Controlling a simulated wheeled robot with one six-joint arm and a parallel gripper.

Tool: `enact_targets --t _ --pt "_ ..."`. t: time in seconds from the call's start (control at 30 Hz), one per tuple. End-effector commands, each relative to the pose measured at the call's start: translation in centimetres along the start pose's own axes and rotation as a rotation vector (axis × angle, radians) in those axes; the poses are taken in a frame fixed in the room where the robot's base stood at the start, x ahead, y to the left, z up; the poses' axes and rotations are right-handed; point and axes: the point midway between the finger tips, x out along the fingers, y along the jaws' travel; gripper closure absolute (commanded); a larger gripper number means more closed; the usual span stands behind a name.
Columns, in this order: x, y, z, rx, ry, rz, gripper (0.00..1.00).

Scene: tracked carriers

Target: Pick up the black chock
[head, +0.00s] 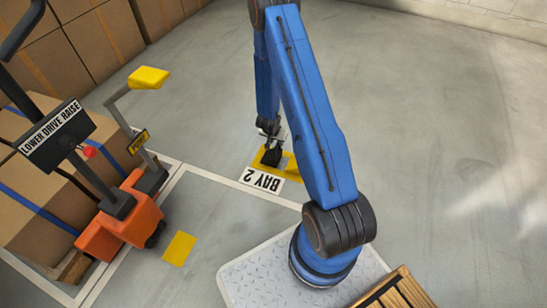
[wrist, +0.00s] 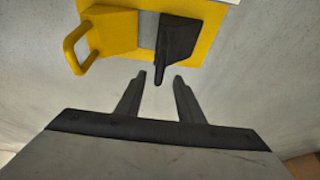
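The black chock (wrist: 177,36) is a dark wedge at the top centre of the wrist view, on a yellow and grey patch. It also shows in the head view (head: 271,157), just below the end of my arm. In the head view my gripper (head: 269,131) is small and partly hidden by my arm.
A yellow chock-like block with a loop handle (wrist: 108,32) sits left of the black chock. A BAY 2 sign (head: 262,180) lies on the floor. An orange pallet truck (head: 120,222) and cartons stand left. A wooden pallet (head: 400,290) is at lower right. Floor to the right is clear.

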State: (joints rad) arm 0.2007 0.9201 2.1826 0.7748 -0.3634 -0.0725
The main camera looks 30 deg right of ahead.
Motion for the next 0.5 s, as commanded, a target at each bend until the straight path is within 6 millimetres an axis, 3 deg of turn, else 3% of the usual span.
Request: enact_targets --t 0.2,0.5 --pt "2.7 0.0 0.0 0.001 0.000 0.000 0.66" --pt "3.9 0.0 0.1 0.001 0.001 0.000 0.66"
